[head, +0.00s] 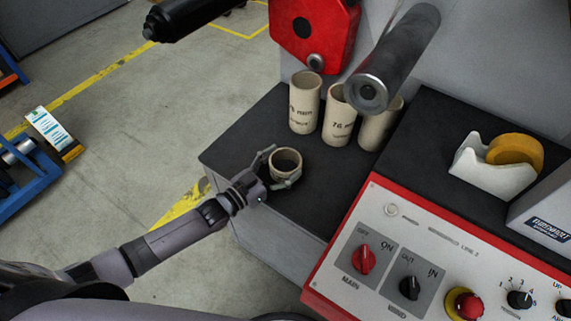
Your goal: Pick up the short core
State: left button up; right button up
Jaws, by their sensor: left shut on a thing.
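The short core (285,163) is a small beige ring-like tube near the front left of the dark machine top (238,142), with its open end facing up. My left gripper (277,168) comes in from the left and is shut on the short core, with one finger on its far left side and one on its near right side. I cannot tell whether the core touches the surface. My right gripper is not in view.
Several tall beige cores (340,114) stand behind the short core. A grey roller (397,58) juts out above them. A tape dispenser (493,172) and a red-edged control panel (420,262) with knobs are at the right. Open floor lies left.

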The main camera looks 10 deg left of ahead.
pick_arm(q)
jog(key=c, duration=0.5)
jog(key=shift+r, duration=0.1)
notch_tip(320, 180, up, 20)
jog(key=p, duration=0.1)
jog(key=shift+p, duration=0.4)
